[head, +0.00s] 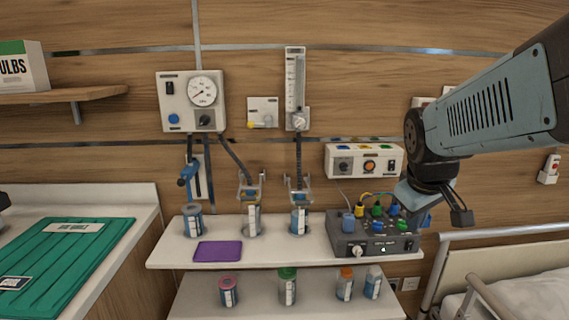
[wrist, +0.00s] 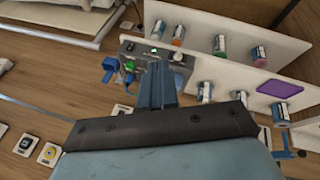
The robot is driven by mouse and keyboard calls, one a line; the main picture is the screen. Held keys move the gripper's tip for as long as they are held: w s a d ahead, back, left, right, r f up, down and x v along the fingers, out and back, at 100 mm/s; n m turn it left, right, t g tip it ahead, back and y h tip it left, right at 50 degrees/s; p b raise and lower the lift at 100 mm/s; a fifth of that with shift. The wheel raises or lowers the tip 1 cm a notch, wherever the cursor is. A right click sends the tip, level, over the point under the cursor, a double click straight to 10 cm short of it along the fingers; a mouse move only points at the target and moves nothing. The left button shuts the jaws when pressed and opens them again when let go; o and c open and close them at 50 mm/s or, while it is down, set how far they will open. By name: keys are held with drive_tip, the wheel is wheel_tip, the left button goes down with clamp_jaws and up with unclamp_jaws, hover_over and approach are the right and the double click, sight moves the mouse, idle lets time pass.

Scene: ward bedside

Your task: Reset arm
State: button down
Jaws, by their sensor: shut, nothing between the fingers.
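My arm reaches in from the right in the head view, with its wrist bent downward beside the right end of the upper shelf. My gripper (wrist: 157,70) shows in the wrist view with its blue fingers together and nothing between them.
The upper white shelf (head: 285,256) holds several blue-labelled jars and a purple pad (head: 218,251). Capped bottles stand on the lower shelf (head: 258,306). A bed with a rail (head: 500,231) is at right. A green tray (head: 75,255) lies on the left counter. Gauges hang on the wall.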

drive_tip(key=s+a+r+m+t+y, duration=0.1)
drive_tip(key=s+a+r+m+y, duration=0.1)
drive_tip(key=s, duration=0.4)
drive_tip(key=shift+s+r+m, duration=0.3)
drive_tip(key=shift+r+m, duration=0.5)
drive_tip(key=shift+m, duration=0.3)
idle(1.0)
